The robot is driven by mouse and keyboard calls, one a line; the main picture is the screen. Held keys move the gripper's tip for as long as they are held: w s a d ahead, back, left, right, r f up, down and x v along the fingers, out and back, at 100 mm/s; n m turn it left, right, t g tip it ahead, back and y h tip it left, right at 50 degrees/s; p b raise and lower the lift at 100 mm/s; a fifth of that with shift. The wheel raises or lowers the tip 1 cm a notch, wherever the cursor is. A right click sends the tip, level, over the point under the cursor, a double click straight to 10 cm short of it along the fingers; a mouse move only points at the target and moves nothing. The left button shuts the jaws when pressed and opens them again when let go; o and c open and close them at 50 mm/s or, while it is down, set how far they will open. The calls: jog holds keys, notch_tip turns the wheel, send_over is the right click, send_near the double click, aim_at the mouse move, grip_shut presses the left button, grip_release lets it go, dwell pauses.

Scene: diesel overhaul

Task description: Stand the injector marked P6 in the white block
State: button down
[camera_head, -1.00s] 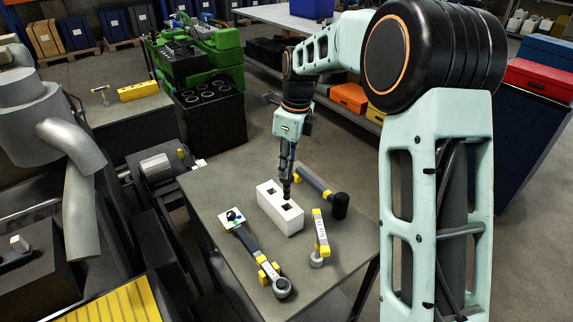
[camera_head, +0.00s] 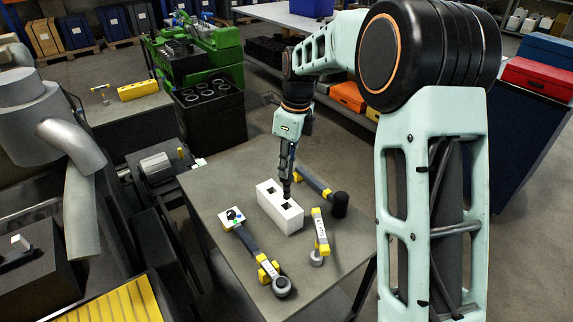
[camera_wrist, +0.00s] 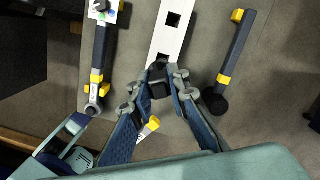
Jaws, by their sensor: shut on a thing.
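The white block (camera_head: 280,216) lies on the grey table, with square holes in its top. One hole (camera_wrist: 174,20) shows open and empty in the wrist view. My gripper (camera_wrist: 160,88) is over the block's near end, with its fingers closed around a dark piece, seemingly the injector (camera_wrist: 158,72). In the head view my gripper (camera_head: 287,172) points straight down, and the dark piece looks upright and reaches the block's near hole. How deep it sits is hidden. No P6 mark can be read.
A dark tool with yellow parts and a ring end (camera_head: 282,286) lies left of the block. A yellow labelled tool (camera_head: 320,228) lies to the right. A black-headed mallet-like tool (camera_head: 340,204) lies behind it.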

aim_at(287, 197)
jog(key=shift+f+b, duration=2.95)
jog(key=shift+f, duration=2.05)
jog(key=c, duration=1.8)
grip_release()
jog(key=shift+o, duration=0.2)
jog(key=r, duration=0.4)
jog(key=d+r, duration=0.1)
jog(key=r, duration=0.7)
jog(key=shift+s+d, duration=0.15)
jog(key=shift+s, duration=0.15)
jog(key=shift+w, duration=0.1)
